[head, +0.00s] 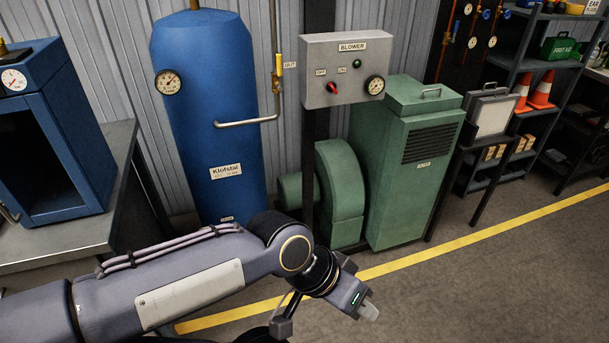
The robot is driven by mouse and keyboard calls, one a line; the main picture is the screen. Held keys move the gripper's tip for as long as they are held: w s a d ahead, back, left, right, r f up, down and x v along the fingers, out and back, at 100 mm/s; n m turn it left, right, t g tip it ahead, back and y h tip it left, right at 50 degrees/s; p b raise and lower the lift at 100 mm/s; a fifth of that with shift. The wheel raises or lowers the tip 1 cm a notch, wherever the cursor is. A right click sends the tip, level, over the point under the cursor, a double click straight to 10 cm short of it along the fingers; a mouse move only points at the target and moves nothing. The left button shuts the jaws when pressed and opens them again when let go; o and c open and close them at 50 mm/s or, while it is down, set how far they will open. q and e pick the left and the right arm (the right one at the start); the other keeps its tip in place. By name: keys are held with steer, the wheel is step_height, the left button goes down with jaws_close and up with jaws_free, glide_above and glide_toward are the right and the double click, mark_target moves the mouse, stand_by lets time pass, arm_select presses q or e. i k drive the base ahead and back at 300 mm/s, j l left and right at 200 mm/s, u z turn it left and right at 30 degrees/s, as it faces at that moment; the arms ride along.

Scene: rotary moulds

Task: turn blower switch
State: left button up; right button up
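The blower switch (332,88) is a small red knob on the front of the grey control box (318,60) marked BLOWER. OFF and ON labels sit above it; the knob looks slanted up-left, toward OFF. A small green lamp (357,63) and a round gauge (375,85) are to its right. My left gripper (368,312) is low in the picture, well below the box and apart from it. Its light fingertip end shows, but whether it is open cannot be told. My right gripper is not in view.
The green blower unit (405,185) stands below and right of the box. A blue tank (207,120) with an outlet pipe (246,122) stands to the left. A blue cabinet (85,150) sits on a bench at far left. The floor at lower right is clear.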

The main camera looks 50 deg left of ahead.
mark_target(331, 86)
steer(key=j+u, duration=0.1)
steer(key=u, duration=1.25)
steer(key=i+l, duration=0.05)
